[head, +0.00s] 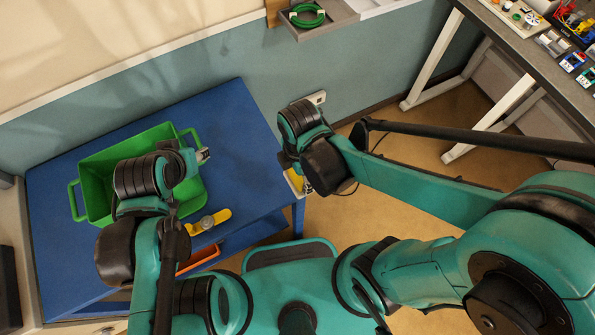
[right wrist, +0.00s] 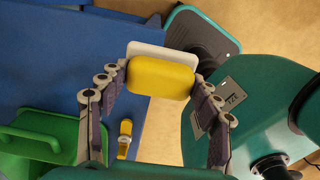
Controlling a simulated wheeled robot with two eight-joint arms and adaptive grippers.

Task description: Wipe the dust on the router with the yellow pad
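The yellow pad (right wrist: 160,77), with a white backing along one edge, is between the fingers of my right gripper (right wrist: 160,80) in the right wrist view. The fingers touch it on both sides. In the head view a small part of the pad (head: 295,181) shows beside my right gripper (head: 305,186), off the right edge of the blue table; my arm hides the rest. My left gripper (head: 203,155) is above the green crate, and its finger opening is too small to judge. I cannot make out a router or dust in either view.
The blue table (head: 235,125) carries a green crate (head: 75,197) and a yellow tool with a grey round part (head: 210,221). An orange bin (head: 198,260) sits below. A dark workbench (head: 520,45) with small parts stands at upper right. The floor between is clear.

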